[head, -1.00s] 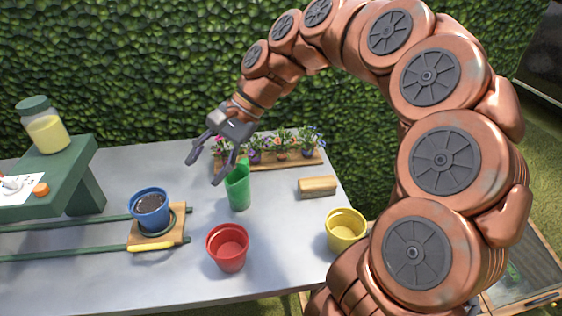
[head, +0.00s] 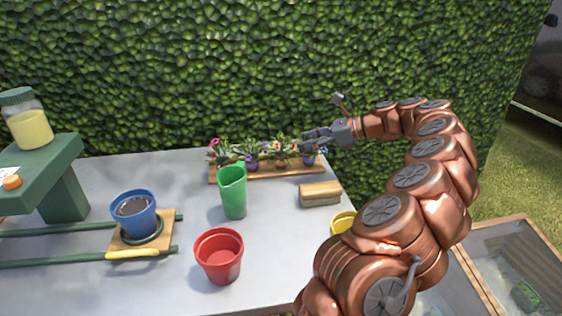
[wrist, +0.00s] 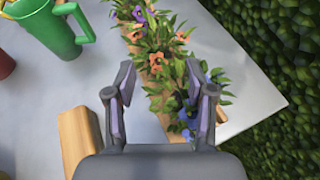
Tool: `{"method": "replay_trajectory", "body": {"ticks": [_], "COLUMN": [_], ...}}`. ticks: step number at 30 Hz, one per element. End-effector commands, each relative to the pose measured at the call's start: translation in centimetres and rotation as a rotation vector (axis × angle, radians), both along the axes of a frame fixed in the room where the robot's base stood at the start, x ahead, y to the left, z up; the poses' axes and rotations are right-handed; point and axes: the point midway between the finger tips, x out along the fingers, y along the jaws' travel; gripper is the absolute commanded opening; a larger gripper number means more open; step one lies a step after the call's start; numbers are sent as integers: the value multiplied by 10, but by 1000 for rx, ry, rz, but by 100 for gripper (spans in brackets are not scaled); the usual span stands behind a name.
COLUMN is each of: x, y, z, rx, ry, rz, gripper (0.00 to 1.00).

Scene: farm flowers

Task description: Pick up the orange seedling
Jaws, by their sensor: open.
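The orange seedling (head: 281,149) stands in the row of flowers on a wooden tray (head: 225,178) at the back of the table. Its orange blooms and green leaves also show in the wrist view (wrist: 156,62), just beyond and between my fingertips. My gripper (head: 305,142) is open and empty, reaching in from the right at the tray's right end. In the wrist view my gripper (wrist: 160,72) has its two fingers spread on either side of the row. The seedling's base is hidden by leaves. I cannot tell whether a finger touches any plant.
A blue-flowered seedling (wrist: 187,112) is nearest my gripper, between the fingers. Purple flowers (head: 252,160) stand left of the orange ones. A green jug (head: 233,192), a wooden block (head: 320,194), a red pot (head: 218,256) and a blue pot (head: 134,214) are in front. A hedge rises behind.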

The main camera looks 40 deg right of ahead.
Motion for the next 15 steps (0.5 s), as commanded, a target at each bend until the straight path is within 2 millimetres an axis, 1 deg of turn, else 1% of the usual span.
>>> {"method": "replay_trajectory", "body": {"ticks": [3, 10, 15], "x": [8, 20, 35], "y": [10, 19, 37], "z": [-5, -9, -15], "rx": [0, -2, 0], "ry": [0, -1, 1], "rz": [6, 3, 9], "gripper": [54, 54, 54]}}
